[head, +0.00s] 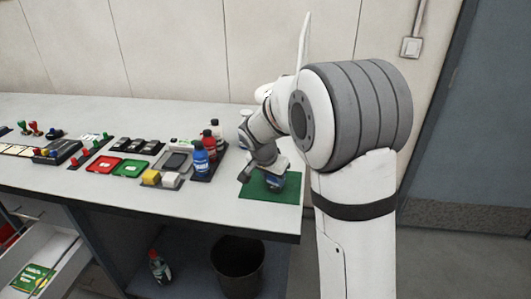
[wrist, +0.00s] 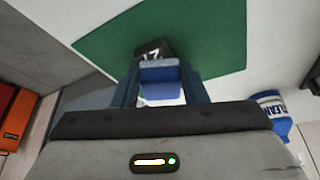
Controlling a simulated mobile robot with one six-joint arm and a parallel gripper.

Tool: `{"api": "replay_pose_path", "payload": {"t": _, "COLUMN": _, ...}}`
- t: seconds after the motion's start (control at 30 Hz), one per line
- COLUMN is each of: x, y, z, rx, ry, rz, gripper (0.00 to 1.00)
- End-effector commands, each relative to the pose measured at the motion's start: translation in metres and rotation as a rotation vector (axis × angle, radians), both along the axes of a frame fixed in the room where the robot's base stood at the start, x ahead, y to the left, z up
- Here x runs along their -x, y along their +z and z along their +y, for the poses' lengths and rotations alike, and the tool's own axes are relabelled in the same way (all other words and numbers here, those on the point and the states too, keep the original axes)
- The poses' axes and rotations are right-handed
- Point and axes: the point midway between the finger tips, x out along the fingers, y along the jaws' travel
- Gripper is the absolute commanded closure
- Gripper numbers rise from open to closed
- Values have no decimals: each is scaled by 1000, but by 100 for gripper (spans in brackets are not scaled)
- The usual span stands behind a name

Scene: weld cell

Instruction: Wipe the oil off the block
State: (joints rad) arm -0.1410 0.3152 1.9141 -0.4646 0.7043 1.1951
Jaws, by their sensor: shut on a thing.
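My gripper (wrist: 158,72) is shut on a blue pad-like thing (wrist: 160,75), held between its two blue fingers. Just beyond the pad, a dark block (wrist: 153,49) with a white "17" sits on the green mat (wrist: 215,35). The pad hides part of the block, and I cannot tell whether they touch. No oil can be made out on the part that shows. In the head view my gripper (head: 263,174) is low over the green mat (head: 285,193) near the bench's right end. A blue bottle with a "CLEAN" label (wrist: 273,110) stands to the right in the wrist view.
The blue bottle (head: 200,160) and red bottles (head: 208,141) stand left of the mat. Red (head: 103,167) and green (head: 132,169) trays and stamps lie farther left. Below are a black bin (head: 238,268) and an open drawer (head: 60,262). A wall runs behind the bench.

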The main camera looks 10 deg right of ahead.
Motion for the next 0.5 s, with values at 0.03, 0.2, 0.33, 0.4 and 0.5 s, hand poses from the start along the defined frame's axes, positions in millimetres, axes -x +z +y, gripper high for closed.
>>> {"api": "replay_pose_path", "payload": {"t": 0.03, "x": 1, "y": 1, "z": -4, "rx": 1, "ry": 1, "rz": 4, "gripper": 82}}
{"api": "replay_pose_path", "payload": {"t": 0.2, "x": 3, "y": 0, "z": -14, "rx": 1, "ry": 9, "rz": 5, "gripper": 82}}
{"api": "replay_pose_path", "payload": {"t": 0.33, "x": 3, "y": 3, "z": -16, "rx": 1, "ry": 19, "rz": 5, "gripper": 82}}
{"api": "replay_pose_path", "payload": {"t": 0.4, "x": 2, "y": -4, "z": -12, "rx": 1, "ry": 18, "rz": 4, "gripper": 82}}
{"api": "replay_pose_path", "payload": {"t": 0.5, "x": 2, "y": -1, "z": -5, "rx": 2, "ry": 15, "rz": 3, "gripper": 82}}
